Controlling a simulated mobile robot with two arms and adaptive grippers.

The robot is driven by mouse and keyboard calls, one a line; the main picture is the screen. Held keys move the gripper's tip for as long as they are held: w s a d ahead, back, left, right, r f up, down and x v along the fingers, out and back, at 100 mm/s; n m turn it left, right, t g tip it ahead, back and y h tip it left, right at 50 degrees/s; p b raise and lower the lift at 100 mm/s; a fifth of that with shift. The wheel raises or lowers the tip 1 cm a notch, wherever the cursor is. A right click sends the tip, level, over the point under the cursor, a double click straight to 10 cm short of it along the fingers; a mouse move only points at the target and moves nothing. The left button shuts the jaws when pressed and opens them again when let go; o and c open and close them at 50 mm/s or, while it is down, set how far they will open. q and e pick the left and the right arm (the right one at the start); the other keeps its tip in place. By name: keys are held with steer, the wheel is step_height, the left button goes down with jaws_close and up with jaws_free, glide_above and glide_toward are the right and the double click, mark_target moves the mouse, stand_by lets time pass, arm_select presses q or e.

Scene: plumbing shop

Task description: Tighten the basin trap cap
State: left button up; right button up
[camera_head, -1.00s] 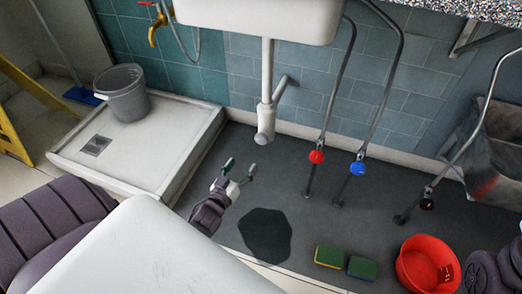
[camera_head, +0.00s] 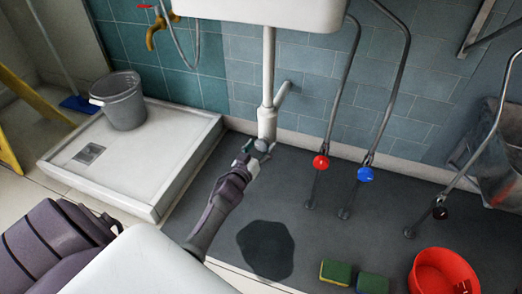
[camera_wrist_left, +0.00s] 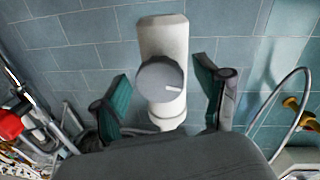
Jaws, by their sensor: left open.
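The grey trap cap (camera_wrist_left: 160,80) with a white mark sits at the lower end of the white basin trap (camera_wrist_left: 163,32) in the left wrist view. In the head view the trap (camera_head: 267,118) hangs under the white basin (camera_head: 262,12), and the cap (camera_head: 261,145) shows at its foot. My left gripper (camera_head: 257,152) is at the cap. In the left wrist view its two green-padded fingers (camera_wrist_left: 160,97) stand apart on either side of the cap, with gaps on both sides. It is open. My right gripper is not in view.
A dark puddle (camera_head: 266,250) lies on the grey floor below the trap. Red (camera_head: 320,162) and blue (camera_head: 364,174) valves on pipes stand to the right. A red basin (camera_head: 443,275) and two sponges (camera_head: 336,271) lie in front. A grey bucket (camera_head: 120,100) stands in the shower tray (camera_head: 150,190).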

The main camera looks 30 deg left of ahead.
arm_select(q)
steer(key=shift+w, duration=0.2)
steer(key=shift+c, duration=0.2)
steer(key=c, duration=1.1)
steer(key=shift+c, duration=0.2)
steer(key=shift+m, duration=0.3)
